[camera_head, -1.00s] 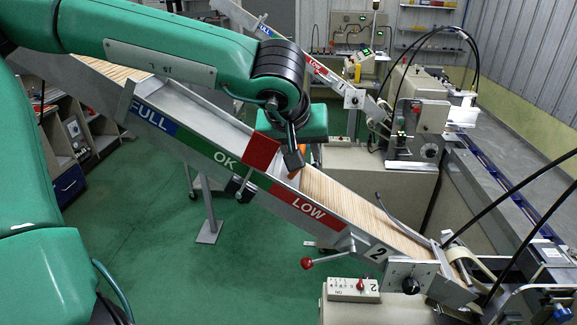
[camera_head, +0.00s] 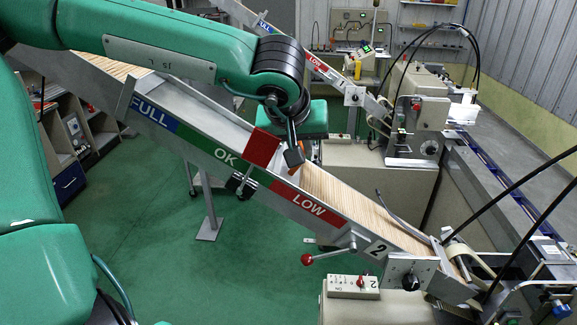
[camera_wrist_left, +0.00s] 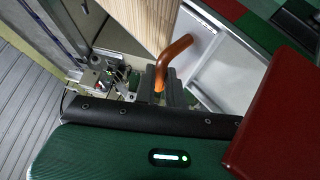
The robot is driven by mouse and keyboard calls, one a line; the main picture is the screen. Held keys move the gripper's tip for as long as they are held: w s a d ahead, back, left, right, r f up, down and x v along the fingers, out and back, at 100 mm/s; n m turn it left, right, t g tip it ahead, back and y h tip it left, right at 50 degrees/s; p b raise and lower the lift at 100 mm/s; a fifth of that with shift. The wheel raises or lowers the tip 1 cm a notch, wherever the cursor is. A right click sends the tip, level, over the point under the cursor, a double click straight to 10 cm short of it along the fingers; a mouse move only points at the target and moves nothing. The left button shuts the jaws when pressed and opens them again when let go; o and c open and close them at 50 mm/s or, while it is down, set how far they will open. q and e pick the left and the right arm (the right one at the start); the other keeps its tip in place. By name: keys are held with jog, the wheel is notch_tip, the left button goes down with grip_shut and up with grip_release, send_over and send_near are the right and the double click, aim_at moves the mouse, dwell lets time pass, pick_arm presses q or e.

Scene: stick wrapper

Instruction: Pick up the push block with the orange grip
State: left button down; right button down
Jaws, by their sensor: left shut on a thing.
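The push block's orange grip (camera_wrist_left: 174,52) is a curved handle in the left wrist view. Its pale metal plate (camera_wrist_left: 222,60) stands beside the grip. In the head view, a small piece of the orange grip (camera_head: 297,170) shows under my left gripper (camera_head: 293,157). The block is in the sloping chute, at the upper end of the row of sticks. My left gripper's dark fingers (camera_wrist_left: 163,83) are shut on the grip in the left wrist view. They hide part of it. My right gripper is not in view.
The chute (camera_head: 190,140) slopes down to the right, labelled FULL, OK and LOW. Pale sticks (camera_head: 350,198) fill its lower part. A red panel (camera_head: 263,147) stands at its near side, close to my left gripper. A red-knobbed lever (camera_head: 307,259) sticks out below.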

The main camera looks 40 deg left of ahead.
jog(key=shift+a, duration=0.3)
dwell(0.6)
